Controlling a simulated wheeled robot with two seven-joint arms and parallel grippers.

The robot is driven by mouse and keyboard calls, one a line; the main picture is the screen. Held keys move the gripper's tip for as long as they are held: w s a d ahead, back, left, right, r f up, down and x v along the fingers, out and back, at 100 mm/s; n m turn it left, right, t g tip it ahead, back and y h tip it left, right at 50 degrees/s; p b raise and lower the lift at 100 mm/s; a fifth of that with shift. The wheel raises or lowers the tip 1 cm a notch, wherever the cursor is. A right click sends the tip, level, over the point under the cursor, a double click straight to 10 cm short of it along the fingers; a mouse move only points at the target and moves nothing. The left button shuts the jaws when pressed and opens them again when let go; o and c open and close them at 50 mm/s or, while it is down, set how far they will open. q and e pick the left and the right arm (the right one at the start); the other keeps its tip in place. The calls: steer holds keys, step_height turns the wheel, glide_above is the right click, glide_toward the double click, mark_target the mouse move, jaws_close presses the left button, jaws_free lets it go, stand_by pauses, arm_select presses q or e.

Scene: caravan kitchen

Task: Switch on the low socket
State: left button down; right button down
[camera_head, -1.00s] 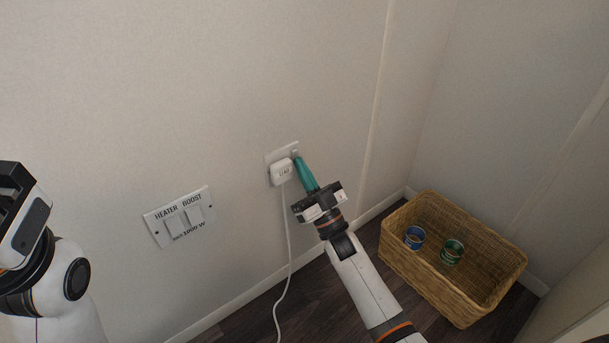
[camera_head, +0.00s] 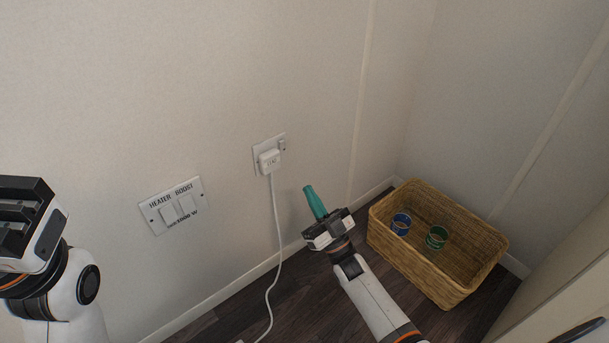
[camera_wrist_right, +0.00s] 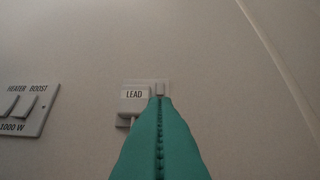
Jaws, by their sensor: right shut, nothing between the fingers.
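The low socket (camera_head: 257,160) is a white plate on the wall with a white plug (camera_head: 269,161) in its left part and a small rocker switch (camera_head: 283,145) at its upper right. In the right wrist view the plug (camera_wrist_right: 134,97) reads LEAD and the switch (camera_wrist_right: 160,90) shows just above my fingertips. My right gripper (camera_head: 309,189) has teal fingers, shut and empty, below and right of the socket, apart from the wall. I cannot tell the switch's position. Part of my left gripper (camera_head: 28,215) is at the left edge; its fingertips are not clear.
A heater boost switch plate (camera_head: 172,205) is on the wall to the left. A white cord (camera_head: 276,230) hangs from the plug to the dark floor. A wicker basket (camera_head: 425,272) with a blue cup (camera_head: 401,224) and a green cup (camera_head: 437,237) stands at the right.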

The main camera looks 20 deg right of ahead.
steer(key=shift+w+f+v, duration=0.1)
steer(key=shift+f+v, duration=0.05)
steer(key=shift+v, duration=0.65)
steer(key=shift+w+f+v, duration=0.1)
steer(key=shift+v, duration=0.75)
steer(key=shift+a, duration=0.1)
